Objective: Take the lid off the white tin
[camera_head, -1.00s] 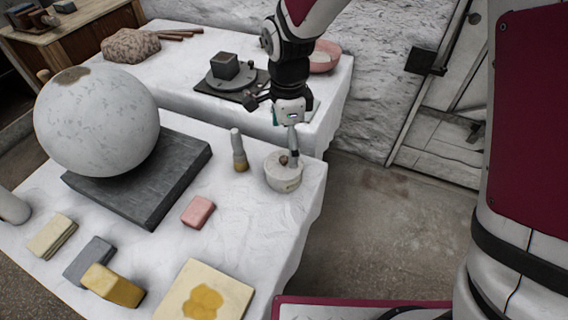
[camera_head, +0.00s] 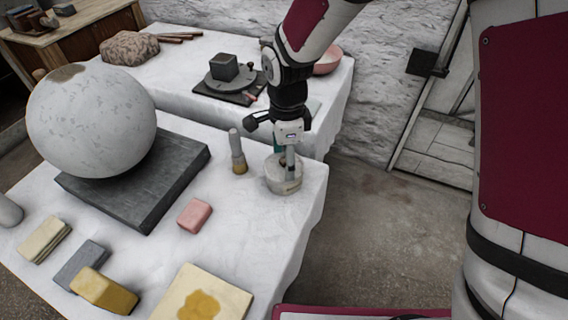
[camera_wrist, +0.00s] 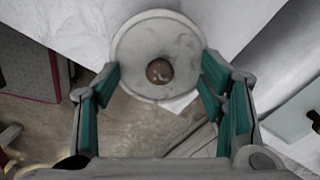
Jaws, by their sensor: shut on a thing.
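The white tin (camera_head: 284,186) stands upright near the right edge of the white-covered front table. Its round pale lid (camera_wrist: 150,42) has a brown knob (camera_wrist: 159,71) in the middle, seen from above in the wrist view. My gripper (camera_head: 285,168) points down over the tin, with one finger in front of its upper part. In the wrist view its teal-padded fingers (camera_wrist: 160,85) are at opposite sides of the lid, shut on it. The lid appears to sit on the tin; any gap between them is too small to tell.
A brush (camera_head: 237,152) stands close left of the tin. A pink block (camera_head: 195,215) lies nearer the front. A large plaster sphere (camera_head: 90,120) rests on a dark slab (camera_head: 150,190) at left. The floor (camera_head: 375,230) is clear right of the table.

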